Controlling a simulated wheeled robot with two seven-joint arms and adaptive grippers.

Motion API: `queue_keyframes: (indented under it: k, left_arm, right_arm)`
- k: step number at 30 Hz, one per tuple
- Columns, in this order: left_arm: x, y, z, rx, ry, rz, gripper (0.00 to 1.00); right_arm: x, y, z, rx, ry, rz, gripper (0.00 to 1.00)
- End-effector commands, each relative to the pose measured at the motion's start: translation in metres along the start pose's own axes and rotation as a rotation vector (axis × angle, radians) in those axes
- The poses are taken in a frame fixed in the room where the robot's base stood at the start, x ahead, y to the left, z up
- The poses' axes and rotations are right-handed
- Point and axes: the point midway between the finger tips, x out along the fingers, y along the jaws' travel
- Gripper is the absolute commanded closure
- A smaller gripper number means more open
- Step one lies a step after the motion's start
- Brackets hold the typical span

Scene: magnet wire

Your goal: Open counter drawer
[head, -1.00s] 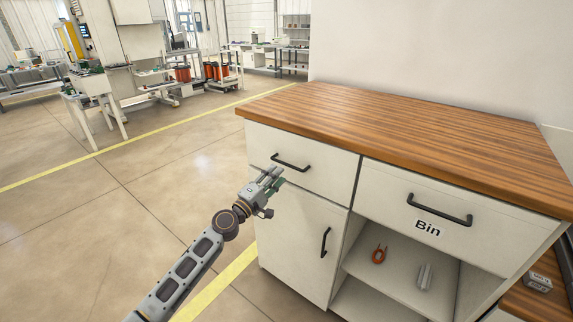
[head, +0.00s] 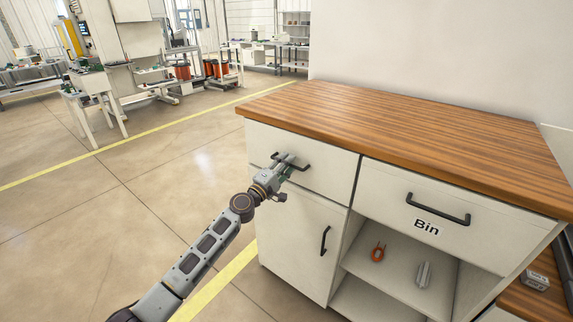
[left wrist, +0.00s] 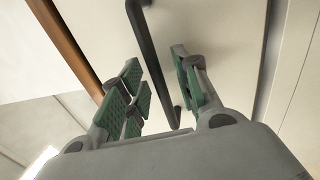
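The counter has a closed left drawer (head: 325,170) with a dark bar handle (head: 302,167) and a closed right drawer (head: 462,225) labelled "Bin" with its own bar handle (head: 438,212). My left gripper (head: 287,163) is at the left drawer's handle and covers its middle in the head view. In the left wrist view, the gripper's green-padded fingers (left wrist: 157,75) are spread apart. The dark handle (left wrist: 152,50) runs between them, and I see gaps on both sides. My right gripper is not in view.
A wooden countertop (head: 400,130) overhangs the drawers. Below are a cabinet door (head: 295,235) with a vertical handle and an open shelf (head: 400,275) holding an orange item (head: 378,253) and a grey piece (head: 424,275). The floor left of the counter is clear.

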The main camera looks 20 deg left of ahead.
Motion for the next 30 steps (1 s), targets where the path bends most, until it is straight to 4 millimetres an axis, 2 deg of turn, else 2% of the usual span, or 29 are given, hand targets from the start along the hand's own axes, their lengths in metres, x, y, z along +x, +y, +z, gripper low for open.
queue_keyframes:
  k: [11,18,30]
  left_arm:
    - [0.0020,0.0000,0.0002,0.001,0.000,0.000,0.68]
    - [0.0018,0.0000,0.0001,0.001,0.000,0.000,0.99]
    - [0.0015,-0.0005,-0.0002,0.001,0.000,-0.001,1.00]
  right_arm:
    - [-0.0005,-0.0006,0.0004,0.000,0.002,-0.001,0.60]
    - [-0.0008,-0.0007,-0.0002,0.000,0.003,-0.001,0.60]
    - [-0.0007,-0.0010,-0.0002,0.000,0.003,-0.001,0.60]
